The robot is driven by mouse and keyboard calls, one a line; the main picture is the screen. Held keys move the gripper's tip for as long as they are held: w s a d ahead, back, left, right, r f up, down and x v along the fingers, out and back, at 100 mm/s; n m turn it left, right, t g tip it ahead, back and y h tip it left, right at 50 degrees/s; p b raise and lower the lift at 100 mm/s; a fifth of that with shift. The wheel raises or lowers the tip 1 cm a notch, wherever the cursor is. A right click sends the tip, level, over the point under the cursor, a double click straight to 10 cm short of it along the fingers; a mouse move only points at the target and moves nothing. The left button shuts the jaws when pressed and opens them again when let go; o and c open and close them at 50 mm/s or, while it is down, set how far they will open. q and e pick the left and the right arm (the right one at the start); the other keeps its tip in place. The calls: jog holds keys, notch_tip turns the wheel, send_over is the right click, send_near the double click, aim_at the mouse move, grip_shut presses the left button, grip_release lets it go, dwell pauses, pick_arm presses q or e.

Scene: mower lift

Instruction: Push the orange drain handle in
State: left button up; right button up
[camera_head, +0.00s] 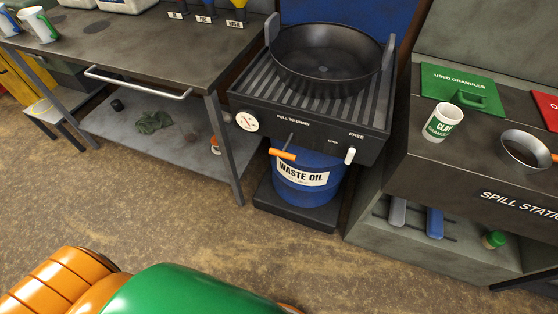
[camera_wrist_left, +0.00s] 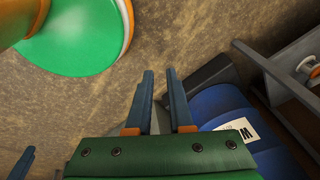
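The orange drain handle (camera_head: 283,154) sticks out on a thin dark rod from the front of the black drain stand (camera_head: 310,128), below the words "PULL TO DRAIN". A white lever (camera_head: 350,155) hangs beneath the "FREE" mark to its right. The blue waste oil drum (camera_head: 308,180) stands below and also shows in the left wrist view (camera_wrist_left: 212,104). My left gripper (camera_wrist_left: 159,74) shows only in the left wrist view. Its two dark blue fingers are apart with nothing between them, above the floor beside the drum. The orange handle cannot be made out there.
A workbench (camera_head: 125,50) with a front rail and lower shelf stands left of the drain stand. A spill station (camera_head: 465,175) with a cup and pan stands to the right. A round black basin (camera_head: 325,60) sits on the stand's grate. The brown floor in front is clear.

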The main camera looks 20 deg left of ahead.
pick_arm(q)
jog(key=w+m+t, duration=0.1)
jog(key=w+m, duration=0.1)
jog(key=w+r+m+t+b, duration=0.1)
jog(key=w+m, duration=0.1)
jog(key=w, duration=0.1)
jog(key=w+m+b, duration=0.1)
jog(key=w+m, duration=0.1)
jog(key=m, duration=0.1)
jog(key=shift+w+d+r+t, duration=0.25)
jog(key=shift+d+r+t, duration=0.15)
grip_shut()
jog(key=m+t+b, duration=0.5)
jog(key=m+t, duration=0.5)
jog(key=m, duration=1.2)
send_near(283, 151)
jog(key=shift+h, duration=0.3)
jog(key=w, duration=0.1)
jog(key=w+f, duration=0.1)
jog(key=w, duration=0.2)
jog(key=shift+f, duration=0.3)
jog(key=shift+w+f, duration=0.1)
jog(key=shift+w, duration=0.5)
pick_arm(e)
notch_tip(283, 151, down, 8)
